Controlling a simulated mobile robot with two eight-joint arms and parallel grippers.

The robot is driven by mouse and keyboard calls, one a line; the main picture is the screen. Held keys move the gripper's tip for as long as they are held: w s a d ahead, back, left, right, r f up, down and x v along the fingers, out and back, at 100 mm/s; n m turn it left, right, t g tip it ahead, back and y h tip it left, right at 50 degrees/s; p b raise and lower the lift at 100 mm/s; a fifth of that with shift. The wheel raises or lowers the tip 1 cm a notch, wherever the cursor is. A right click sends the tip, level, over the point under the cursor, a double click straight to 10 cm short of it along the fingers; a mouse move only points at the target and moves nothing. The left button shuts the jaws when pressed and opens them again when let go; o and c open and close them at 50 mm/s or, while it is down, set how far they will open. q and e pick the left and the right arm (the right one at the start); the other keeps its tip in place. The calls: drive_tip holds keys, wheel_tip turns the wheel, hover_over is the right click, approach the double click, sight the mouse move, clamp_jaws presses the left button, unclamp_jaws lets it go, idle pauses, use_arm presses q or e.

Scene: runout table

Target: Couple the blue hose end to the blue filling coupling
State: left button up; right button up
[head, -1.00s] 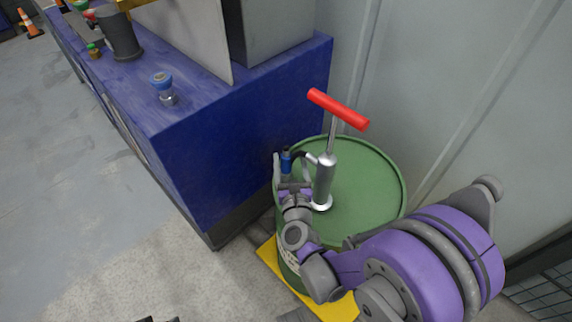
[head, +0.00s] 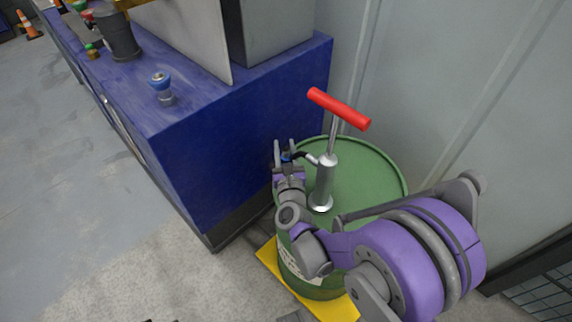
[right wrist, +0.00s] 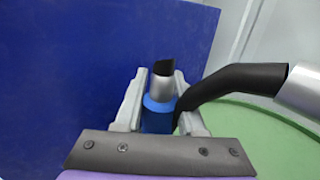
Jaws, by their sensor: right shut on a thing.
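The blue hose end (right wrist: 158,120) is between the two grey fingers of my right gripper (head: 284,153), which is shut on it above the green drum's left edge. In the right wrist view it has a blue collar, a silver neck and a dark tip pointing up and away. The black hose (right wrist: 235,82) runs from it to the silver hand pump (head: 325,180). The blue filling coupling (head: 161,82) stands upright on the blue table, apart from the gripper, up and left of it in the head view. My left gripper is not in view.
The pump with its red T-handle (head: 338,108) stands on the green drum (head: 375,190), on a yellow base (head: 268,255). The blue table (head: 215,115) rises beside the drum. A dark cylinder (head: 120,38) and a grey panel (head: 190,35) stand behind the coupling.

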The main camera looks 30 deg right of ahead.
clamp_jaws()
